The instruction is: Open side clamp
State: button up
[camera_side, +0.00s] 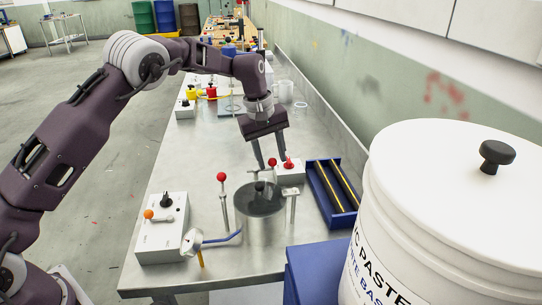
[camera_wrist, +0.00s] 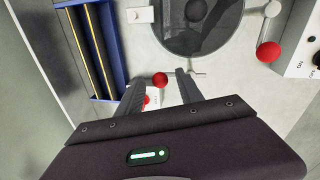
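The metal pot (camera_side: 262,225) stands on the bench with a dark round lid, which also shows in the wrist view (camera_wrist: 178,38). One clamp lever with a red ball (camera_side: 221,177) stands upright at the pot's left; its ball is at the right in the wrist view (camera_wrist: 268,52). Another red ball (camera_side: 272,162) is behind the pot and lies between my fingertips in the wrist view (camera_wrist: 160,79). My gripper (camera_side: 271,165) is open, pointing down, its fingers on either side of this ball. A gap shows at the right finger; contact at the left is unclear.
A white box with a red knob (camera_side: 288,163) is close behind the fingers. A blue tray with yellow rods (camera_side: 333,190) lies at right. A control box (camera_side: 162,232) stands front left, near a blue-handled part (camera_side: 222,239). A large white bucket (camera_side: 450,220) fills the right foreground.

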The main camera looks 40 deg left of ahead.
notch_tip(320, 180, up, 7)
jog(key=s, duration=0.1)
jog(key=shift+a, duration=0.4)
jog(key=s+r+m+t, duration=0.1)
jog(key=s+r+m, duration=0.2)
jog(key=s+r, duration=0.6)
jog(key=s+r+m+t, duration=0.15)
jog(key=s+r, duration=0.35)
jog(key=s, duration=0.8)
jog(key=s+f+m, duration=0.3)
jog(key=s, duration=0.6)
jog(key=s+f+m+t+y, duration=0.1)
jog(key=s+f+m, duration=0.2)
jog(key=s, duration=0.6)
jog(key=shift+f, duration=0.25)
